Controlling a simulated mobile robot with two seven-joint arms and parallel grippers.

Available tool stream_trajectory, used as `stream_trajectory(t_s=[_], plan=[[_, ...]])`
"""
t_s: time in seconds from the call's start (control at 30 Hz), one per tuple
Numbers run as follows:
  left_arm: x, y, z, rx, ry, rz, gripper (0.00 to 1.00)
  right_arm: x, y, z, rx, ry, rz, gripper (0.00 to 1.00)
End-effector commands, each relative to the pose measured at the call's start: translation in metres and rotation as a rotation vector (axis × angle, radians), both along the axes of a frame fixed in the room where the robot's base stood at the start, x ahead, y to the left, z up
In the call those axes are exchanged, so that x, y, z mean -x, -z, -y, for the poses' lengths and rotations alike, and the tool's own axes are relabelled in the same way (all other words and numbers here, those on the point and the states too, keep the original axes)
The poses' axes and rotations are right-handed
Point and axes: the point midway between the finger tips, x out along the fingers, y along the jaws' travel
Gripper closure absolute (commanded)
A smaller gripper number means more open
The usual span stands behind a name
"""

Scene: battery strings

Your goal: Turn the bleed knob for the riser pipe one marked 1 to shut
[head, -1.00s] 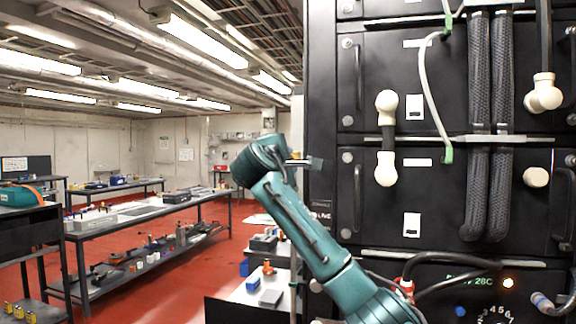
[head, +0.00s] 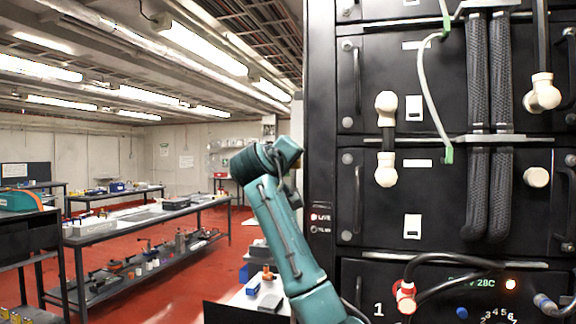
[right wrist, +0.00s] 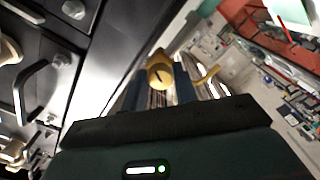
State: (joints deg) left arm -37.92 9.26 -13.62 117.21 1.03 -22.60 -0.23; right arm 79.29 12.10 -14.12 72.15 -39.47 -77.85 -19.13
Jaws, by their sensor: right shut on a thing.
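A round yellow knob (right wrist: 160,74) with a dark line across its face shows in the right wrist view. My right gripper (right wrist: 158,88) is shut on it, with a blue-grey finger at each side. A second yellow piece, like a lever (right wrist: 208,75), sticks out just right of the fingers. In the head view my right arm rises beside the left edge of the black cabinet; its fingers and the knob are hidden there. I cannot read a mark on the riser pipe. My left gripper is in neither view.
The black battery cabinet (head: 390,225) fills the right, with cream connectors (head: 386,176), thick black hoses (head: 476,130) and a red plug (head: 405,297). A white 1 is printed low on it.

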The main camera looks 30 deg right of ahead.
Motion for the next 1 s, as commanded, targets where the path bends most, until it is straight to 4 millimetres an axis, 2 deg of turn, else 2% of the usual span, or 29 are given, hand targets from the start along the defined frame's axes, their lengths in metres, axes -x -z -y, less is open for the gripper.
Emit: stream_trajectory(t_s=[1.0], plan=[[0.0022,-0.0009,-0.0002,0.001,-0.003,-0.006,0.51,-0.0026,0.0047,-0.0021,-0.597,0.003,0.684,0.94]])
